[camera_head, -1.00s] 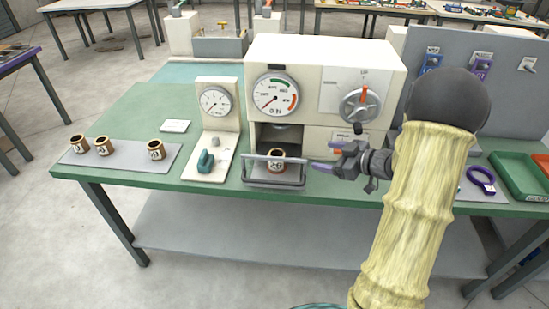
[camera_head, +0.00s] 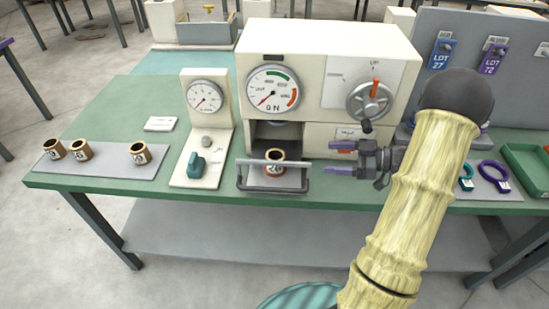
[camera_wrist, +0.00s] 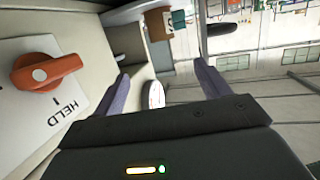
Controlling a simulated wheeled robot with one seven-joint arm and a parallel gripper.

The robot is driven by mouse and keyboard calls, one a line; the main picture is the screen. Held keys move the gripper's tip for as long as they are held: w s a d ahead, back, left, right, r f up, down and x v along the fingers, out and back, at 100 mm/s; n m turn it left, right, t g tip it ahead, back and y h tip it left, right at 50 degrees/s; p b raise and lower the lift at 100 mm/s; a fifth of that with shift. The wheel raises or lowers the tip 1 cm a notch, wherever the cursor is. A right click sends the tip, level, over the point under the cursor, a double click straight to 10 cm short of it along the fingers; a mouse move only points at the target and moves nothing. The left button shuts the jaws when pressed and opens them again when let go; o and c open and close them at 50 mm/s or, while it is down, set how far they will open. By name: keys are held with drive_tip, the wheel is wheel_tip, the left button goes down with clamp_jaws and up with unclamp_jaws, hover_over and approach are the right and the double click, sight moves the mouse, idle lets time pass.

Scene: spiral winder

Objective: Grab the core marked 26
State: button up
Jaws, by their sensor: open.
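A short brown core with a white label (camera_head: 275,163) stands upright on the drawer-like tray of the white machine, behind a grey bar handle (camera_head: 272,187). Its label seems to read 26, though the print is small. My gripper (camera_head: 341,158) is open and empty, to the right of this core and apart from it, in front of the machine. In the wrist view its two purple fingers (camera_wrist: 160,90) are spread, with a round white-faced thing (camera_wrist: 155,94) beyond them, and no core is between them.
Several similar cores (camera_head: 138,153) stand on a grey mat (camera_head: 110,170) at the left. A white gauge stand with a teal knob (camera_head: 197,164) is left of the machine (camera_head: 320,60). Lot tags (camera_head: 441,54), rings (camera_head: 495,175) and a green tray (camera_head: 530,165) are at the right.

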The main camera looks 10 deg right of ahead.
approach(268, 155)
drive_tip(key=shift+x, duration=1)
drive_tip(key=shift+a, duration=0.1)
drive_tip(key=p+x, duration=0.1)
drive_tip(key=x, duration=0.4)
drive_tip(key=shift+w+a+f, duration=0.1)
drive_tip(key=shift+w+a, duration=0.05)
drive_tip(key=shift+a, duration=0.15)
